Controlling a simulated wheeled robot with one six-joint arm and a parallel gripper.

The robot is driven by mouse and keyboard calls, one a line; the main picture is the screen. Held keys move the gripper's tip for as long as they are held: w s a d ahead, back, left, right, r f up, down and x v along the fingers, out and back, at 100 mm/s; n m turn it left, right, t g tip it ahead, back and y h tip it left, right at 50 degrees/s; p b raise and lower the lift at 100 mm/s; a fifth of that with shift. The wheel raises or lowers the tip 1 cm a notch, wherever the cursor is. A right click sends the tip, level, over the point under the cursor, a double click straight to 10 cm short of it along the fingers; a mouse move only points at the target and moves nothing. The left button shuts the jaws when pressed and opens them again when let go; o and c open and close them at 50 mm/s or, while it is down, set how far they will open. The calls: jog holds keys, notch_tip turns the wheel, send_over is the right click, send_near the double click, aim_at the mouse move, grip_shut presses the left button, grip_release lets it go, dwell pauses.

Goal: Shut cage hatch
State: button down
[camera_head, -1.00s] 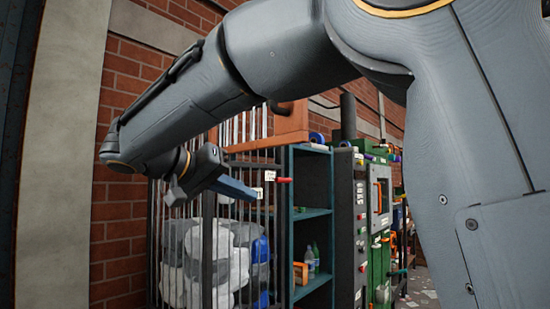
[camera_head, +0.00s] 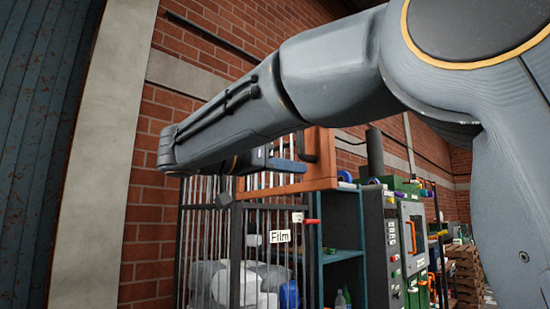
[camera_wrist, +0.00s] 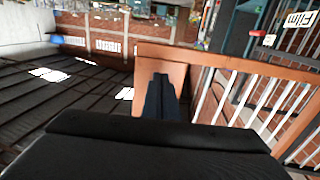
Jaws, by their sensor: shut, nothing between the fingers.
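The cage (camera_head: 249,255) has dark upright bars, holds pale and blue bags, and bears a "Film" label (camera_head: 279,237). The hatch (camera_wrist: 240,63) also crosses the wrist view, with white bars at right. My gripper (camera_head: 300,166) is shut and empty, its fingers pointing right in front of the hatch. In the wrist view my gripper (camera_wrist: 164,90) overlaps the orange frame; I cannot tell whether they touch. My forearm hides part of the hatch.
A red-handled latch (camera_head: 311,221) sits at the cage's upper right edge. A teal shelf (camera_head: 343,256) with bottles and a grey cabinet (camera_head: 384,250) stand right of the cage. A brick wall (camera_head: 160,215) is behind, with a pale pillar (camera_head: 95,200) at left.

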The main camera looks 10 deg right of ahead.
aim_at(315, 171)
jog(key=p+x, duration=0.1)
jog(key=x, duration=0.2)
jog(key=shift+w+d, duration=0.1)
jog(key=shift+d, duration=0.1)
jog(key=shift+w, duration=0.1)
